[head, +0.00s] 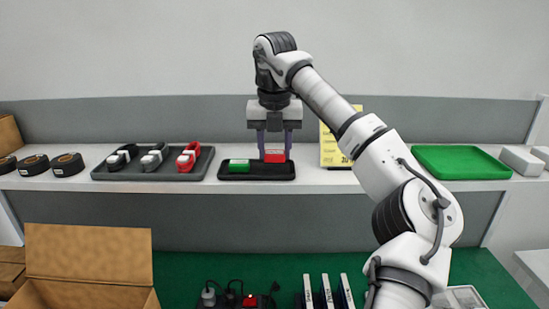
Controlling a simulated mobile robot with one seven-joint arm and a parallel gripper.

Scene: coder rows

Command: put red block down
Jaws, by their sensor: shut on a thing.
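A red block (274,156) is at the right part of a small black tray (257,174) on the white shelf. A green block (239,165) lies in the same tray, to its left. My gripper (274,144) points straight down from above and is shut on the red block. The red block sits a little higher in the picture than the green one. I cannot tell whether its underside touches the tray.
A dark tray with several handheld devices (153,158) and black rolls (67,164) stand left. A yellow sign (328,148) stands behind my arm. A green tray (460,162) and white boxes (521,161) are right. Below are an open carton (88,255) and a green surface (240,254).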

